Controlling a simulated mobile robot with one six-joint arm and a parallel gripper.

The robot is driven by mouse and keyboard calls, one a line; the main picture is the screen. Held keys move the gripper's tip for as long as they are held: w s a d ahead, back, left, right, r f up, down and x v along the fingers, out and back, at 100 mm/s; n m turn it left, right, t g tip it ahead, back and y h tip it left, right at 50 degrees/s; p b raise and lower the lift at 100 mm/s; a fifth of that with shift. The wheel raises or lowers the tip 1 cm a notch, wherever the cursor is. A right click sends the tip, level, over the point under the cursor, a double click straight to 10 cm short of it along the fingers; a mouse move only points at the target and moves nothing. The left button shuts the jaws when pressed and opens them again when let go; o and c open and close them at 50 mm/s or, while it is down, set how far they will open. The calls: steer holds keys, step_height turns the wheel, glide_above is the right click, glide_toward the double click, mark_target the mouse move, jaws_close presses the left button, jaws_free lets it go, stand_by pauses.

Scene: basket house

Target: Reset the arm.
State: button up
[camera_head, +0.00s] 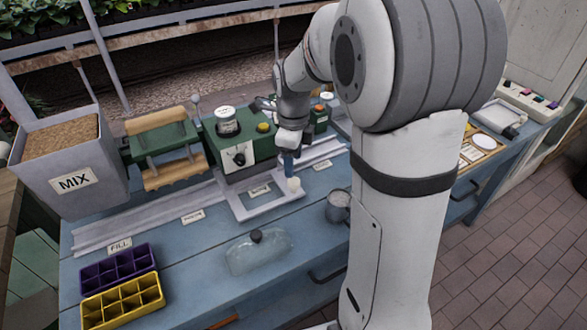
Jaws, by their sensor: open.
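My arm rises in front of the bench in the head view and bends over to the left. My gripper (287,158) is at its far end, pointing down in front of the green machine (236,148). It is open, and its fingers are small and partly hidden in this view. I cannot tell whether the gripper touches the blue item.
The blue bench (205,262) carries a MIX bin (72,160), purple (118,266) and yellow (122,301) cell trays, a clear domed lid (258,255) and a grey mug (338,206). My arm hides part of the bench. Brick floor (520,240) lies open at right.

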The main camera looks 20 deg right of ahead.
steer(key=shift+r, duration=0.85)
steer(key=shift+s+r+n, duration=0.25)
steer(key=shift+n, duration=0.15)
steer(key=s+a+r+n+t+p, duration=0.1)
steer(key=s+r+n, duration=0.4)
steer(key=s+n, duration=1.3)
steer(key=n+t+p, duration=0.1)
steer(key=n+p, duration=0.1)
steer(key=n, duration=0.3)
steer(key=shift+s+r+n+t, duration=0.2)
steer(key=shift+s+n+t, duration=0.1)
stand_by(0.9)
